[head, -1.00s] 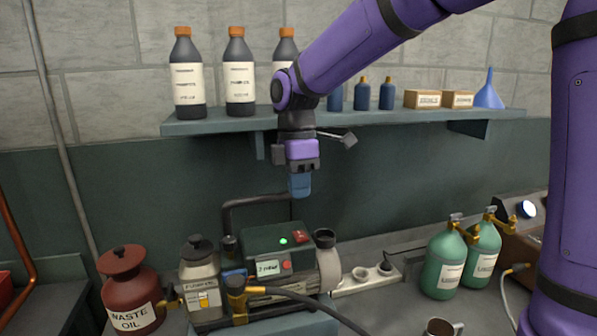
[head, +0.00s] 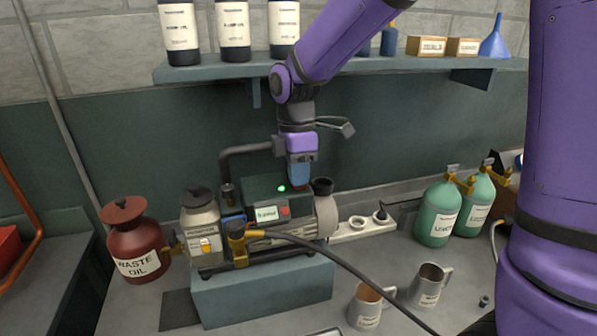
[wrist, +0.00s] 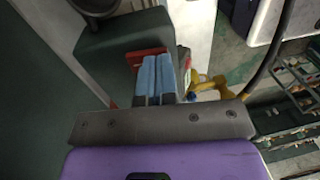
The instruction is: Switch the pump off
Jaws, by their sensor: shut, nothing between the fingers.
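The pump (head: 270,222) stands on a grey-green block on the bench. It has a dark green housing, a green light lit on top, a small display and a red button on its front. My gripper (head: 299,183) points down over the right part of the pump's top, with its blue fingers together and empty. In the wrist view the closed fingertips (wrist: 156,62) lie over the red switch (wrist: 145,58), which they partly cover. In the head view the fingers hide the switch. I cannot tell whether the fingertips touch it.
A shelf (head: 390,66) with bottles and boxes runs behind my arm. A waste oil can (head: 134,245) stands left of the pump. Green cylinders (head: 437,212) and metal mugs (head: 428,285) are to the right. A black hose (head: 340,268) crosses in front.

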